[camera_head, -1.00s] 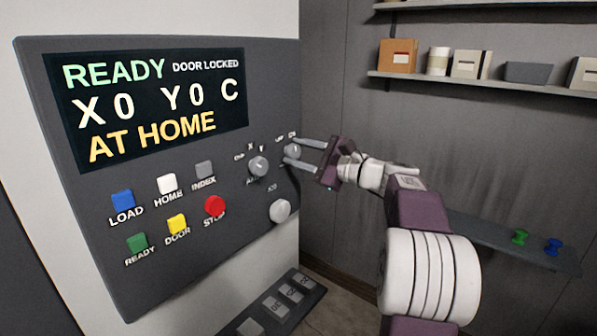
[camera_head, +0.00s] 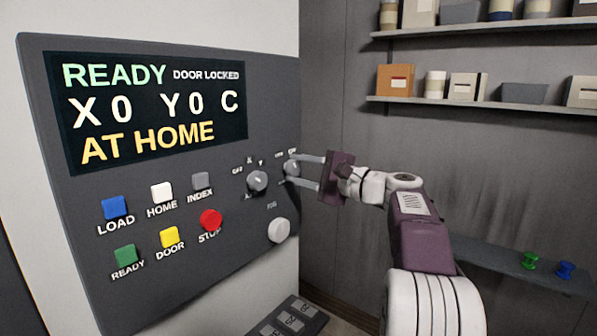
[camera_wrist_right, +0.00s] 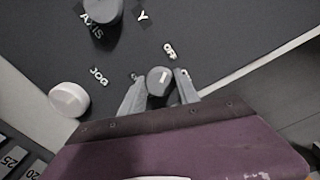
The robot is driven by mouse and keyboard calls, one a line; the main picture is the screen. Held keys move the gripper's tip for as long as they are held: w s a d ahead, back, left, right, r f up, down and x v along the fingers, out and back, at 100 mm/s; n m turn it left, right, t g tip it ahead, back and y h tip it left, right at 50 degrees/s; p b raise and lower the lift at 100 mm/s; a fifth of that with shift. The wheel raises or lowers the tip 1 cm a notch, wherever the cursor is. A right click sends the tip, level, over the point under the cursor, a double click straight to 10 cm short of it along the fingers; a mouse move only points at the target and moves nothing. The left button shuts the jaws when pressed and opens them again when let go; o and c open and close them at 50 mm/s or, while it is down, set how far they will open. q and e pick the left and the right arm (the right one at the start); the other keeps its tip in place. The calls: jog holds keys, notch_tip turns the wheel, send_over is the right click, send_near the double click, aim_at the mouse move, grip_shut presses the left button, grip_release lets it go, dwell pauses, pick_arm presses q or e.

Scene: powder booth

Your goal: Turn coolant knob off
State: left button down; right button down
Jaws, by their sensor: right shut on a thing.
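The coolant knob (camera_head: 291,168) is a small grey round knob at the right edge of the dark control panel (camera_head: 215,265). It also shows in the right wrist view (camera_wrist_right: 159,79), with a pale mark on its face. My right gripper (camera_head: 295,170) has one finger on each side of this knob and is shut on it. The fingers also flank the knob in the right wrist view. The lettering by the knob is small and partly hidden, so its setting cannot be read for certain. My left gripper is not in view.
The grey axis knob (camera_head: 257,181) sits just left of the held knob, and the pale jog knob (camera_head: 279,230) is below. The red stop button (camera_head: 210,220) is farther left. A wall shelf (camera_head: 480,106) with boxes is behind my right arm; a lower shelf (camera_head: 500,262) holds coloured pieces.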

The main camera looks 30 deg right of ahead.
jog(key=c, duration=0.9)
grip_release()
jog(key=shift+s, duration=0.1)
jog(key=b+v, duration=0.2)
jog(key=v, duration=0.7)
